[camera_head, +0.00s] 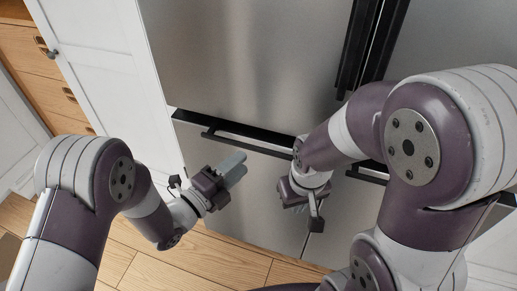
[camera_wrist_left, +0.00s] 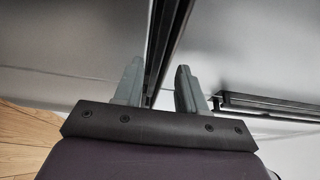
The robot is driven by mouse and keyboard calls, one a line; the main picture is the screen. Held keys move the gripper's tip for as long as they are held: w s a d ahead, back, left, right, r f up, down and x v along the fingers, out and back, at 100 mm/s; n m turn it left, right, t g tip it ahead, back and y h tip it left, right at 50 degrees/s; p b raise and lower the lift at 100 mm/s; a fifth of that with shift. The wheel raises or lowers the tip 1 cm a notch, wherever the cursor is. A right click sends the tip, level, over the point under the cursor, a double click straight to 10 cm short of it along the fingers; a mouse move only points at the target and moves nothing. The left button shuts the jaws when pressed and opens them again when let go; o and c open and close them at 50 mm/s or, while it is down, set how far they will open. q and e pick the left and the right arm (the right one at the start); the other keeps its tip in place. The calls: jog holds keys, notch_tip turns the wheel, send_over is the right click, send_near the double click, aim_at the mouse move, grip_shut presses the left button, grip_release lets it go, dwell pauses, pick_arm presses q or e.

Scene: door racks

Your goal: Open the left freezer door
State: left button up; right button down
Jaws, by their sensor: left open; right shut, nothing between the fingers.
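The left freezer door (camera_head: 265,205) is a brushed steel panel at the lower middle of the head view and looks shut. Its black horizontal bar handle (camera_head: 245,146) runs along its top edge. My left gripper (camera_head: 236,165) is open and empty, just below and in front of this handle. In the left wrist view its two grey fingers (camera_wrist_left: 158,88) stand apart, with a dark strip beyond them that I cannot identify for sure. My right gripper (camera_head: 300,203) is shut and empty in front of the freezer near the door's right side; its fingertips are hard to make out.
The upper fridge doors (camera_head: 240,60) have black vertical handles (camera_head: 362,45). A second freezer handle (camera_head: 365,175) is partly hidden by my right arm. White cabinet doors (camera_head: 100,60) and wooden drawers (camera_head: 45,70) stand at left. The wooden floor (camera_head: 150,268) is clear.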

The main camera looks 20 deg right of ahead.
aim_at(256, 151)
pick_arm(q)
jog(key=x, duration=0.7)
jog(key=shift+w+d+b, duration=0.15)
jog(key=shift+d+b, duration=0.05)
jog(key=shift+b, duration=0.1)
grip_shut()
